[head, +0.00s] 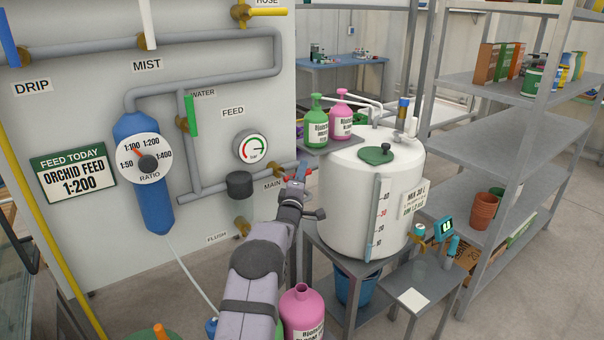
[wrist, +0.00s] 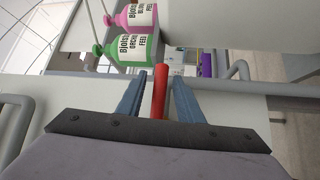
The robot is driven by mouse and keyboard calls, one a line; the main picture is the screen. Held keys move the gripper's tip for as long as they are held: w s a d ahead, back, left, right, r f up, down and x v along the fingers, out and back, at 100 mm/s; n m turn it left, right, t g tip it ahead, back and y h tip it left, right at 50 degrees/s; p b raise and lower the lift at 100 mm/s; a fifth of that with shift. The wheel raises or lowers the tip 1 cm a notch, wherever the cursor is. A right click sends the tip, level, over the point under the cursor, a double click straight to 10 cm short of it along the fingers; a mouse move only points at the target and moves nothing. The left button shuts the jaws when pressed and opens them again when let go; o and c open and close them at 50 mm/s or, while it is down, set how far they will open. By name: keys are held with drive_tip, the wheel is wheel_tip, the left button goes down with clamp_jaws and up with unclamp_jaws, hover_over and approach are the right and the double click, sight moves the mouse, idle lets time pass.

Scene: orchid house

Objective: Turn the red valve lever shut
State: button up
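The red valve lever (wrist: 160,92) stands between the two blue-grey fingers of my gripper (wrist: 159,78) in the wrist view. A narrow gap shows on each side of it, so my gripper is open around the lever and not clamped on it. In the head view my gripper (head: 299,172) is at the pipe beside the MAIN label (head: 272,184). Only small red parts of the lever show there, and the fingers and wrist hide the rest. I cannot tell the lever's exact angle to the pipe.
A white mixing tank (head: 345,190) stands just right of my gripper. Green (head: 316,130) and pink (head: 340,122) bottles stand on a shelf behind. A gauge (head: 250,146) and a dark round fitting (head: 239,185) are close on the left. Another pink bottle (head: 302,312) stands below my arm.

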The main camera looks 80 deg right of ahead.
drive_tip(key=shift+d, duration=0.15)
clamp_jaws()
